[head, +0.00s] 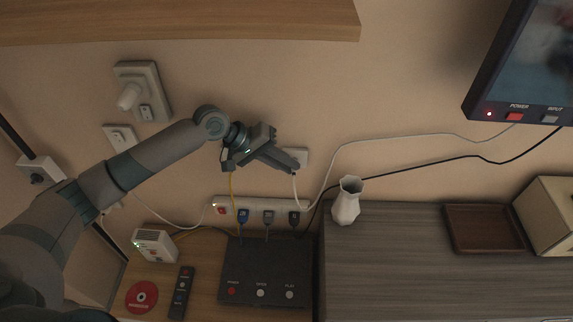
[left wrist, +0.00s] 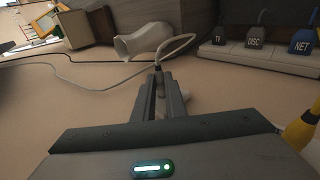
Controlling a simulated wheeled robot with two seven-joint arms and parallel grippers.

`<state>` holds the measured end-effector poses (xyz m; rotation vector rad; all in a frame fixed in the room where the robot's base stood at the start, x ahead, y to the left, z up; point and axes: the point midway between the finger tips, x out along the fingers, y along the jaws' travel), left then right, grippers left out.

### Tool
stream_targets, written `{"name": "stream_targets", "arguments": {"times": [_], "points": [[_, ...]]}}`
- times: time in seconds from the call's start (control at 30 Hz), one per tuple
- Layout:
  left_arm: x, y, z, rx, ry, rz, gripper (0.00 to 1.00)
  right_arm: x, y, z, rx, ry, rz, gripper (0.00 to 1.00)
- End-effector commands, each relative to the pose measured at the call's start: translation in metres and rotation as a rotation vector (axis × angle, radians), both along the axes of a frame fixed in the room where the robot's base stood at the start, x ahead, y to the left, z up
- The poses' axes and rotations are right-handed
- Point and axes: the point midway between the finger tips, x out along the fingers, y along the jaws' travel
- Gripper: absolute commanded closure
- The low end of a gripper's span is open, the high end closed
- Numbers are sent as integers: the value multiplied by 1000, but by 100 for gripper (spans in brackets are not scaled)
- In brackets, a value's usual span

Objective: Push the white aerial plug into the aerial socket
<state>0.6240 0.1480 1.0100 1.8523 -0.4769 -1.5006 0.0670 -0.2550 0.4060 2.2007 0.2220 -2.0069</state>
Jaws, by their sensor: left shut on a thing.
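The white aerial plug (left wrist: 160,88) is between the fingers of my left gripper (left wrist: 166,98), mostly hidden by them. Its white cable (left wrist: 178,43) loops away from the fingertips in the left wrist view and hangs below the gripper in the head view (head: 295,188). My left gripper (head: 286,163) is shut on the plug, at the wall. A white wall plate (head: 301,154), which looks like the aerial socket, shows just behind the fingertips. Whether the plug touches the socket is hidden. My right gripper is not in view.
A power strip (head: 257,204) with labelled plugs lies below the gripper. A white vase (head: 346,203) stands on the grey cabinet (head: 400,260) to the right. A black box (head: 262,274) sits on the lower shelf. Wall above the gripper is clear up to the wooden shelf (head: 200,20).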

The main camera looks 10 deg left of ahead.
Motion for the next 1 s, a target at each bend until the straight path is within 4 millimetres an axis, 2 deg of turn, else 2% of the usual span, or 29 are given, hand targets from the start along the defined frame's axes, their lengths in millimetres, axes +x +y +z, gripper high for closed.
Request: {"name": "stream_targets", "arguments": {"times": [0.4,0.43,0.5,0.83,1.0], "points": [[5,1,0,0,0,0,100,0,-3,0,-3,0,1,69],[5,1,0,0,0,0,84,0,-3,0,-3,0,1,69],[5,1,0,0,0,0,67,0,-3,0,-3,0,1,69],[4,1,0,0,0,0,67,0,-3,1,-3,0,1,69],[-4,-1,2,-1,3,0,67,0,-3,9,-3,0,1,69]]}}
